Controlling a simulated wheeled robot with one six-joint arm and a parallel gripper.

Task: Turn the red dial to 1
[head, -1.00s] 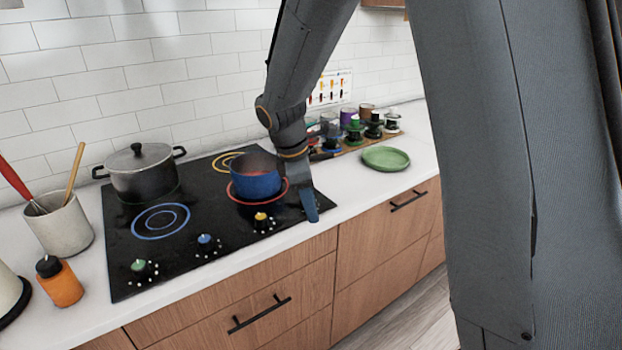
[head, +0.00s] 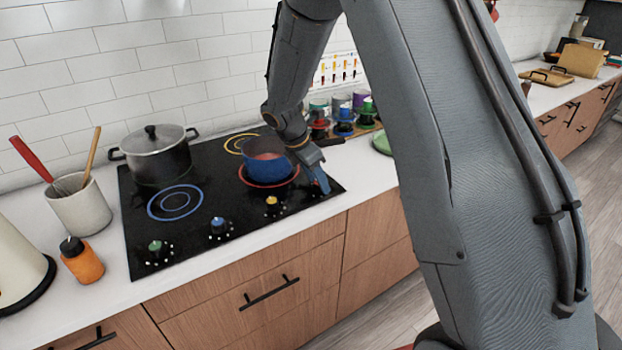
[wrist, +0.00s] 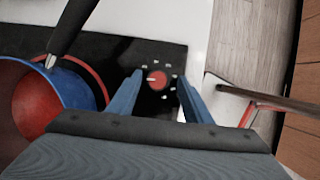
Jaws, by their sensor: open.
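The red dial (wrist: 157,80) is on the black cooktop (wrist: 125,55) in the wrist view, with white marks around it. A pale pointer on it faces left in that view. My gripper (wrist: 158,79) is open, its blue fingers to either side of the dial in the picture; I cannot tell whether they touch it. In the head view my gripper (head: 320,180) is low over the cooktop's front right corner and hides the red dial. Yellow (head: 271,202), blue (head: 218,224) and green (head: 155,248) dials sit along the front to its left.
A blue pot with a red inside (head: 262,166) stands on the red-ringed burner close beside my gripper. Its dark handle (wrist: 72,25) shows in the wrist view. A lidded grey pot (head: 158,160) stands at the back left. A green plate (head: 381,143) lies right of the cooktop.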

